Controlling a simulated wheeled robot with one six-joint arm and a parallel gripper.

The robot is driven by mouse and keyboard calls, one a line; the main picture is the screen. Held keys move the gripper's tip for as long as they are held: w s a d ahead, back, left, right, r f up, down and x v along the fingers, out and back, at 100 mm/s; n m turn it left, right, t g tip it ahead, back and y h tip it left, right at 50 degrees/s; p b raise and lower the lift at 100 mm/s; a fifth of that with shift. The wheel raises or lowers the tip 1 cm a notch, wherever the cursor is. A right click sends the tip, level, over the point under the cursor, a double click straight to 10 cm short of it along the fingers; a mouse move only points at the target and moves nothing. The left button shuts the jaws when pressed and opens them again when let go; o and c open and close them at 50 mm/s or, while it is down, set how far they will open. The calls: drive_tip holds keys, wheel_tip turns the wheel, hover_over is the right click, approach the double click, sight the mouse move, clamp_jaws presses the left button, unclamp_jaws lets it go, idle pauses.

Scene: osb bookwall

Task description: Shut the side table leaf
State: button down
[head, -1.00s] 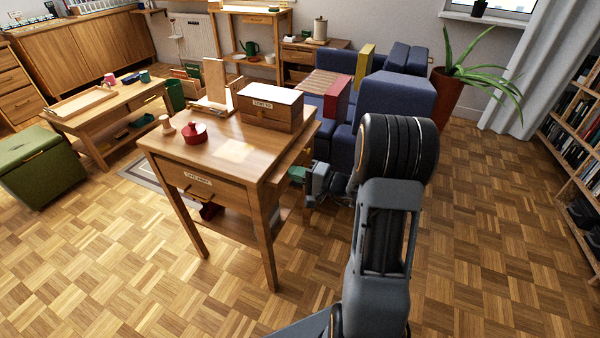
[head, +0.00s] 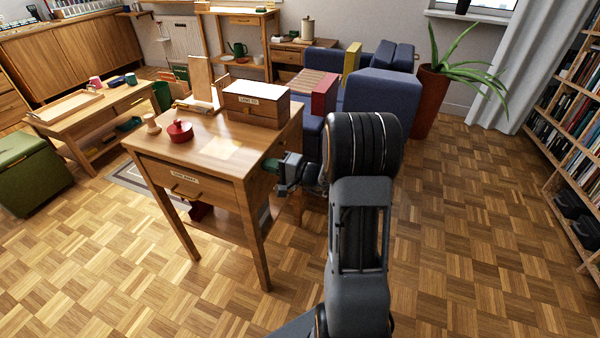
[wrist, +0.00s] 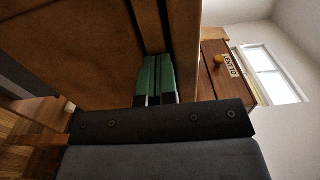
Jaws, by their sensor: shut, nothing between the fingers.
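The wooden side table (head: 225,135) stands in the middle of the head view, with a labelled front drawer (head: 187,182). In the head view, no board sticks out from its right side, and I cannot pick out the leaf there as a separate part. My gripper (head: 271,165), with green fingertips, is at the table's right side, just under the top edge. In the wrist view its fingers (wrist: 154,76) are shut together and empty, close to a large brown wooden surface (wrist: 80,45). I cannot tell if they touch it.
A labelled wooden box (head: 256,104), a red pot (head: 180,131) and an upright board (head: 202,80) stand on the table. A blue sofa (head: 385,90) and a potted plant (head: 432,95) are behind my arm. The parquet floor on the right is free.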

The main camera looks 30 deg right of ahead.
drive_tip(key=v, duration=1.4)
drive_tip(key=shift+p, duration=0.35)
drive_tip(key=s+a+r+n+g+h+p, duration=0.1)
drive_tip(key=s+a+r+n+g+p, duration=0.25)
drive_tip(key=a+r+g+p, duration=0.35)
drive_tip(key=s+a+r+n+g+h+p, duration=0.1)
drive_tip(key=s+a+r+n+g+p, duration=0.3)
drive_tip(key=a+r+p, duration=0.5)
drive_tip(key=s+r+n+h+p, duration=0.1)
drive_tip(key=s+r+h+p, duration=0.1)
drive_tip(key=r+h+p, duration=0.2)
drive_tip(key=s+r+n+h+p, duration=0.2)
drive_tip(key=r+h+p, duration=0.2)
drive_tip(key=r+p, duration=0.3)
wheel_tip(320, 180, up, 4)
drive_tip(key=shift+s+r+h+p, duration=0.1)
drive_tip(key=shift+s+h+p, duration=0.2)
drive_tip(key=shift+h+p, duration=0.1)
drive_tip(key=shift+a, duration=0.1)
